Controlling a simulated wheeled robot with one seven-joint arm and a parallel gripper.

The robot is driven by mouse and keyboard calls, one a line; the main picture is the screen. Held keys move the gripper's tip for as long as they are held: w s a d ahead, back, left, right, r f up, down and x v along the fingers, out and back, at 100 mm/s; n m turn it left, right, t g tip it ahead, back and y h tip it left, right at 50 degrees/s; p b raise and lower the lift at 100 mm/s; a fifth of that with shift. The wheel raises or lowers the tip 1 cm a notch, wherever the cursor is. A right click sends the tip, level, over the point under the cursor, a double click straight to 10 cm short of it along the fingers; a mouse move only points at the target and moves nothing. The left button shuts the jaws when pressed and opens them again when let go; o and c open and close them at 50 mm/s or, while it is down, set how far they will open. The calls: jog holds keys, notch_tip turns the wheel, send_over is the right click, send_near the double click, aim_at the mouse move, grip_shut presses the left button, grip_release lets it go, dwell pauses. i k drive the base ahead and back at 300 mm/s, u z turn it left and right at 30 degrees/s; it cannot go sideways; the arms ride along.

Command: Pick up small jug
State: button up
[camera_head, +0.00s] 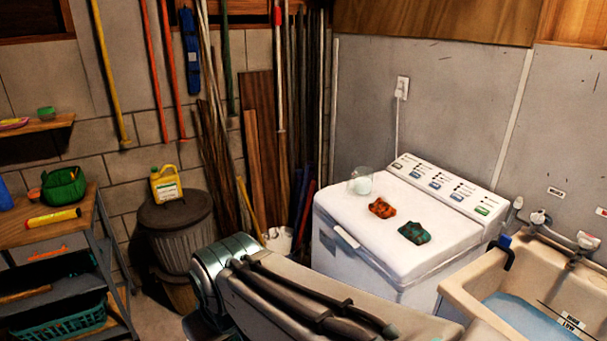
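A small clear jug (361,181) stands upright near the back left corner of the white washing machine's top. It looks like glass or clear plastic, with something pale inside or showing through it. A yellow jug-like container (166,185) with a label stands on the lid of a dark bin at the left. My arm crosses the bottom middle of the view, in front of the washing machine. My gripper is out of view, so its distance from either container does not show.
An orange-red item (382,208) and a green item (414,233) lie on the washing machine (345,222). A sink (470,290) stands at the right. A shelf cart (90,208) stands left, beside the bin (178,232). Boards and poles lean behind.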

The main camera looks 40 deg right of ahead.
aim_at(363, 177)
jog(key=z, duration=0.25)
jog(key=i, duration=1.05)
jog(key=z, duration=1.35)
jog(key=i, duration=0.55)
jog(key=z, duration=0.55)
